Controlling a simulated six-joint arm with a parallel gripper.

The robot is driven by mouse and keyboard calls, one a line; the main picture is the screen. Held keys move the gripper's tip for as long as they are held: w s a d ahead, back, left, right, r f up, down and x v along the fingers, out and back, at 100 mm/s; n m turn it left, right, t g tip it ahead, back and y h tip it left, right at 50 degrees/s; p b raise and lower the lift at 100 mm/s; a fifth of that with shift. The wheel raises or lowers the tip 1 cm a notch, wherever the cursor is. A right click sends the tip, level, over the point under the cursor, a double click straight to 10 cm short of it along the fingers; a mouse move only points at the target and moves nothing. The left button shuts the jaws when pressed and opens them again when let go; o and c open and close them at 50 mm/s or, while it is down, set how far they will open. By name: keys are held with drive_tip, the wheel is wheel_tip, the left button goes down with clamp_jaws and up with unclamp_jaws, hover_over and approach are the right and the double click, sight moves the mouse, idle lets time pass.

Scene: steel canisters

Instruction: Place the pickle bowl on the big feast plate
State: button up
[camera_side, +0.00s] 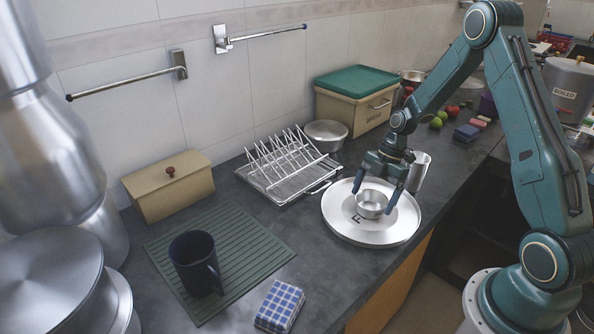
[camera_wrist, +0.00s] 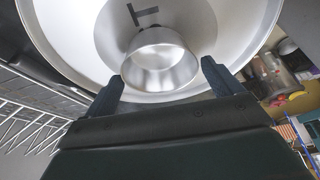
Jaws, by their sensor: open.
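The pickle bowl (camera_side: 371,204) is a small round steel bowl. It sits upright on the big feast plate (camera_side: 340,228), a wide pale round plate with dark lettering, near the plate's middle. My gripper (camera_side: 374,200) is open, with one finger on each side of the bowl in the side view. In the wrist view the bowl (camera_wrist: 159,62) is empty and lies just beyond the two spread fingertips (camera_wrist: 160,78), on the plate (camera_wrist: 190,22). I cannot tell whether either finger touches the bowl.
A steel cup (camera_side: 419,172) stands behind the plate. A wire dish rack (camera_side: 285,165) and a steel bowl (camera_side: 326,135) are to the left and behind. A dark mug (camera_side: 194,262) stands on a ribbed green mat (camera_side: 250,245). A folded checked cloth (camera_side: 280,306) lies near the counter's front edge.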

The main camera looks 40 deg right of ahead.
drive_tip(key=v, duration=1)
drive_tip(key=shift+d+r, duration=0.2)
drive_tip(key=shift+r, duration=0.1)
drive_tip(key=s+a+r+m+t+h, duration=0.1)
drive_tip(key=s+a+r+m+h, duration=0.2)
drive_tip(key=a+r, duration=0.35)
drive_tip(key=s+a+r+m+t, duration=0.1)
drive_tip(key=s+a+r+m, duration=0.2)
drive_tip(key=a+r+m, duration=0.35)
drive_tip(key=s+a+r+m+t, duration=0.1)
drive_tip(key=s+a+r+m, duration=0.1)
drive_tip(key=s+m, duration=0.2)
drive_tip(key=s+a+r+m+t+h, duration=0.1)
drive_tip(key=s+a+r+m+t, duration=0.1)
drive_tip(key=s, duration=0.8)
drive_tip(key=shift+s+a+r+m, duration=0.25)
drive_tip(key=shift+r+m, duration=0.3)
drive_tip(key=shift+m, duration=0.4)
